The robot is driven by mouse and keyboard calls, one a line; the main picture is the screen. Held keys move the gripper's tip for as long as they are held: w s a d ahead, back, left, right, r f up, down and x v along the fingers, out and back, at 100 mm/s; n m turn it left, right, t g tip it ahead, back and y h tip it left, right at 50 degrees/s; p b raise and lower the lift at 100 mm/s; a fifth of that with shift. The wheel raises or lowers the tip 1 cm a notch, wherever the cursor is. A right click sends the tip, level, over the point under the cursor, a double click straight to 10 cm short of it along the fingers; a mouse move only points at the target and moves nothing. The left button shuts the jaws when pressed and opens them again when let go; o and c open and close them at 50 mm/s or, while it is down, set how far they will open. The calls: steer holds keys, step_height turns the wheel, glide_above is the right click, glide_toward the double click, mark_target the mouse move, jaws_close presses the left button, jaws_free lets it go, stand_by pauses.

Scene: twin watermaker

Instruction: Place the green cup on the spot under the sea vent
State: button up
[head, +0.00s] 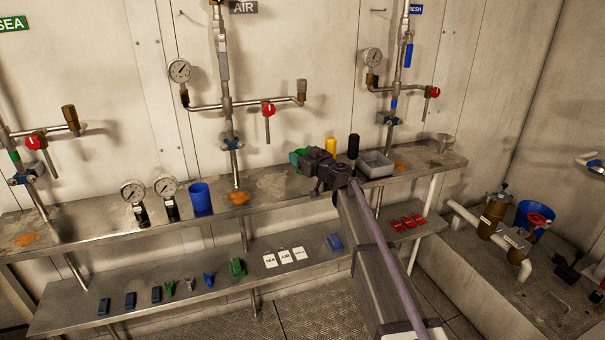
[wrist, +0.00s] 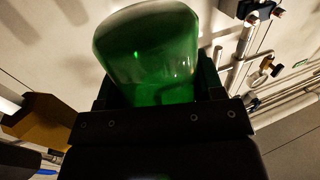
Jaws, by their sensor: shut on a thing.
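The green cup (head: 296,156) is in my gripper (head: 308,157), close to the upper shelf near its middle in the head view. The cup (wrist: 150,45) also fills the top middle of the wrist view, with the dark jaws around its lower part. I cannot tell whether its base touches the shelf. The SEA sign (head: 12,23) is at the top left. Below it is the sea pipe with a brown end fitting (head: 70,117) and a red-handled valve (head: 35,142). An orange stain (head: 27,239) lies on the shelf below this pipework, far left of my gripper.
Between my gripper and the sea end, the upper shelf (head: 100,222) holds a blue cup (head: 200,198), two gauges (head: 134,192) and the AIR pipe (head: 227,110). A yellow cylinder (head: 331,145), black cylinder (head: 353,146) and grey tray (head: 375,164) stand right.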

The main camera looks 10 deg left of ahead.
step_height(320, 180, down, 6)
steer(key=b, duration=0.4)
steer(key=shift+r, duration=0.2)
steer(key=shift+w+f, duration=0.1)
steer(key=shift+f, duration=0.15)
steer(key=shift+r, duration=0.3)
steer(key=shift+f, duration=0.3)
steer(key=o, duration=1)
steer(key=shift+r, duration=0.1)
steer(key=shift+c, duration=0.2)
